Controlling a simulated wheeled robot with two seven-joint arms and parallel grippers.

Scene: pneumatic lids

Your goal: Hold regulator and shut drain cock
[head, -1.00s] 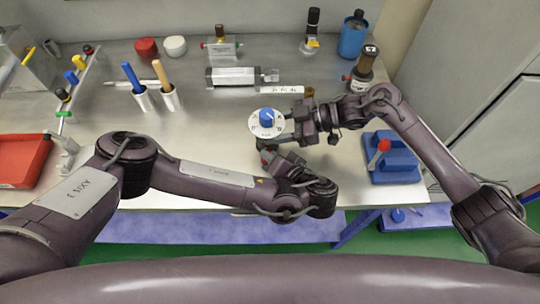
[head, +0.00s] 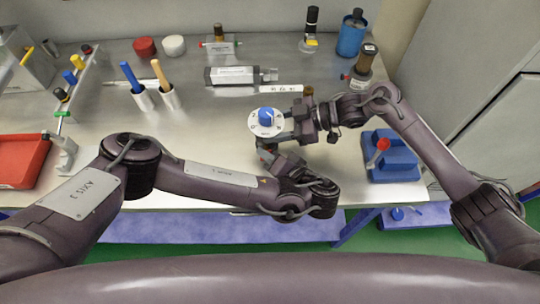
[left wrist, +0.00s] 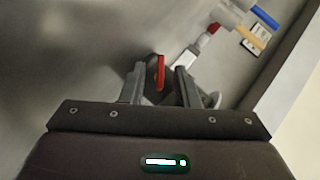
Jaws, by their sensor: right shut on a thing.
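The regulator (head: 266,122) has a round white dial face and a blue knob, and it is near the middle of the bench. My right gripper (head: 290,124) is shut on it from the right. My left gripper (head: 268,153) is just below the dial, on the near side. In the left wrist view my left gripper (left wrist: 161,84) has its fingers apart. A red lever (left wrist: 160,72), which looks like the drain cock's handle, stands between them with gaps on both sides. In the head view the cock is mostly hidden by the dial and gripper.
A blue block with a red-topped lever (head: 391,157) is to the right. A grey cylinder unit (head: 231,76) and white label strip (head: 280,89) are behind. A red tray (head: 22,160) is far left.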

